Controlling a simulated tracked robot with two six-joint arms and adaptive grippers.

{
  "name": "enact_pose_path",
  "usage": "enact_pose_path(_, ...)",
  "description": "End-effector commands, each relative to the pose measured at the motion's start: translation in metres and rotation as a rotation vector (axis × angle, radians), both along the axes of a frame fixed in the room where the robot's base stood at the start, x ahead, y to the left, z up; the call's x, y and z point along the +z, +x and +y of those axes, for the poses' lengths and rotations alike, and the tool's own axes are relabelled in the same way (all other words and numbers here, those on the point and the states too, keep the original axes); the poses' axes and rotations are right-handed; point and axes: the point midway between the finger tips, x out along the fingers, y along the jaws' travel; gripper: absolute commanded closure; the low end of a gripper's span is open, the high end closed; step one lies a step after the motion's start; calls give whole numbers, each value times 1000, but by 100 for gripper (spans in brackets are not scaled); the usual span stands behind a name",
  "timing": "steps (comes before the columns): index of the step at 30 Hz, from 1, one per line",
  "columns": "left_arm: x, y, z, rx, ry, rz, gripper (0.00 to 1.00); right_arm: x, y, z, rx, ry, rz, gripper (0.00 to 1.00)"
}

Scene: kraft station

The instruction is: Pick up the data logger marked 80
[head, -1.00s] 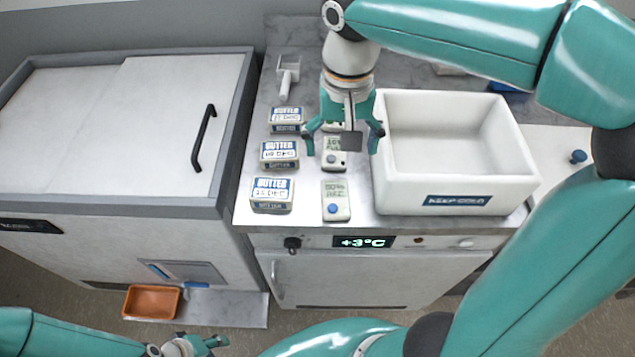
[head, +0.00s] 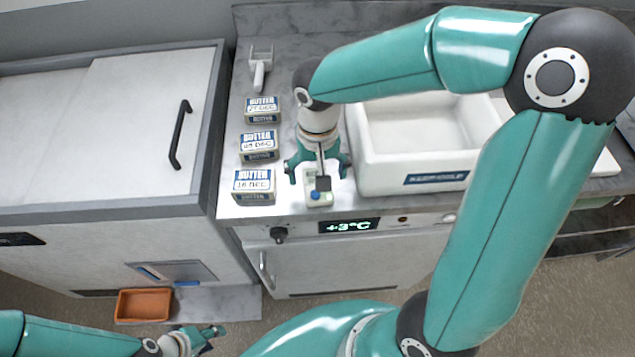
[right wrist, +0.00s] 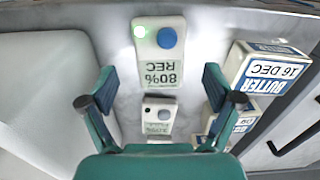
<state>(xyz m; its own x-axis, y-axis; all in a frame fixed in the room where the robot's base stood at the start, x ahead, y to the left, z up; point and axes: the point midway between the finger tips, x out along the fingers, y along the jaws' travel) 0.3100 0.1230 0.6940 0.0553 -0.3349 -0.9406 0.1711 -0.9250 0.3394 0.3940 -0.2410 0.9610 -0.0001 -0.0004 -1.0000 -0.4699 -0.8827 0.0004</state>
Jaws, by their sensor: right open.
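The data logger marked 80 is a pale slab with a blue button, a green light and a display reading "80% REC". It shows upside down in the right wrist view (right wrist: 158,57) and lies at the counter's front in the head view (head: 327,200), partly hidden by my gripper. My right gripper (head: 318,172) is open above it, fingers apart and empty. In the right wrist view my right gripper (right wrist: 160,88) has the logger ahead, between the lines of its fingers, not held. My left gripper (head: 210,339) is low at the bottom; its jaw gap is unclear.
A second logger (right wrist: 159,115) with a grey button lies behind the first. Several butter packs (head: 254,184) stand left in a row. A white cold box (head: 410,181) stands close right.

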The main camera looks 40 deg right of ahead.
Motion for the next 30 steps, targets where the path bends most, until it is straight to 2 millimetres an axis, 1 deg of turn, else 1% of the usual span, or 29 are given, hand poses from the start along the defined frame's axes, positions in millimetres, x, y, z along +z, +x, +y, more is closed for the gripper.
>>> enact_pose_path(1,4,0,0,0,0,0,60,-7,0,-1,-2,0,7,10)
enact_pose_path(3,4,0,0,0,0,0,60,-18,1,-1,0,0,7,10)
enact_pose_path(6,4,0,0,0,0,0,60,-27,1,-1,-1,1,4,10)
enact_pose_path(9,4,0,0,0,0,0,60,-31,1,0,0,1,2,10)
enact_pose_path(14,4,0,0,0,0,0,60,-31,2,0,1,1,0,10)
enact_pose_path(15,4,0,0,0,0,0,60,-31,2,0,1,1,0,14)
enact_pose_path(17,4,0,0,0,0,0,60,-31,2,0,1,1,0,24)
enact_pose_path(21,4,0,0,0,0,0,60,-31,2,0,1,1,0,47)
enact_pose_path(26,4,0,0,0,0,0,60,-31,2,0,1,1,0,74)
enact_pose_path(27,4,0,0,0,0,0,60,-31,2,0,1,1,0,76)
enact_pose_path(30,4,0,0,0,0,0,60,-31,2,0,1,1,0,76)
